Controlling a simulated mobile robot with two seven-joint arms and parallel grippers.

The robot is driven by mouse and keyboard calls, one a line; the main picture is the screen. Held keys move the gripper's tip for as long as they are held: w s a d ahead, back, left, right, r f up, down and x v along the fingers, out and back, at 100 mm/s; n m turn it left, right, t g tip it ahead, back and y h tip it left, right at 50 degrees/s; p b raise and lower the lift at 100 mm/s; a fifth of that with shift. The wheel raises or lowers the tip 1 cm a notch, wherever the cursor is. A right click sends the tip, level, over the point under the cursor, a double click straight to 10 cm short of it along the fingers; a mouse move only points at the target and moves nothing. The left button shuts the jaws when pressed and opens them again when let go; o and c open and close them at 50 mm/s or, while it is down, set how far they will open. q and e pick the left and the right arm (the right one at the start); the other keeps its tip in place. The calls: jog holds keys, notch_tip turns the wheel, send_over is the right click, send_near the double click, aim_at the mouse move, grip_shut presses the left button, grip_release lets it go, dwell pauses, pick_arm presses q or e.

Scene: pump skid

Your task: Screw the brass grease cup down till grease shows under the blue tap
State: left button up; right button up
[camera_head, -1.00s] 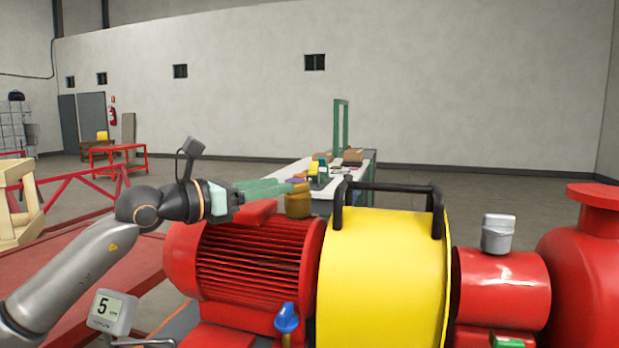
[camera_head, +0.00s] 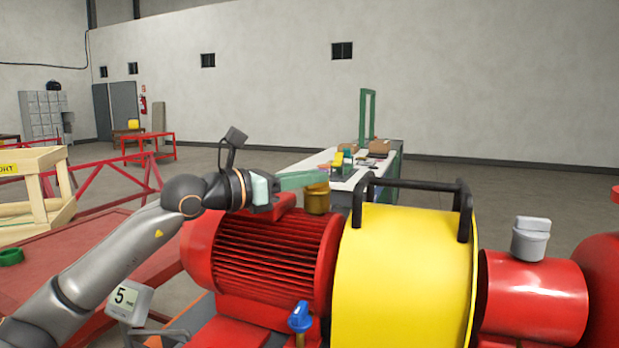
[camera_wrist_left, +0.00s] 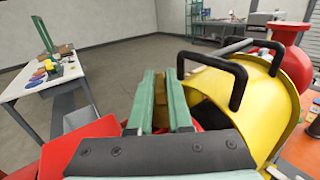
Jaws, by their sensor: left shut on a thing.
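The brass grease cup (camera_head: 317,199) stands at the top of the red motor (camera_head: 272,255), beside the yellow guard. My left gripper (camera_head: 318,182) reaches in from the left, its green fingers shut on the cup's upper part. In the left wrist view the two fingers (camera_wrist_left: 163,105) point away, with a strip of brass colour between them. The blue tap (camera_head: 300,316) is low on the motor's near side. I cannot make out any grease under it. My right gripper is not in view.
The yellow guard (camera_head: 405,275) with black handles (camera_head: 462,212) stands close to the right of the cup. A grey-capped red housing (camera_head: 533,295) is further right. A small display (camera_head: 128,302) reads 5. A cluttered bench (camera_head: 340,172) stands behind.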

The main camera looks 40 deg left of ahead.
pick_arm(q)
grip_shut()
jog(key=shift+h, duration=0.3)
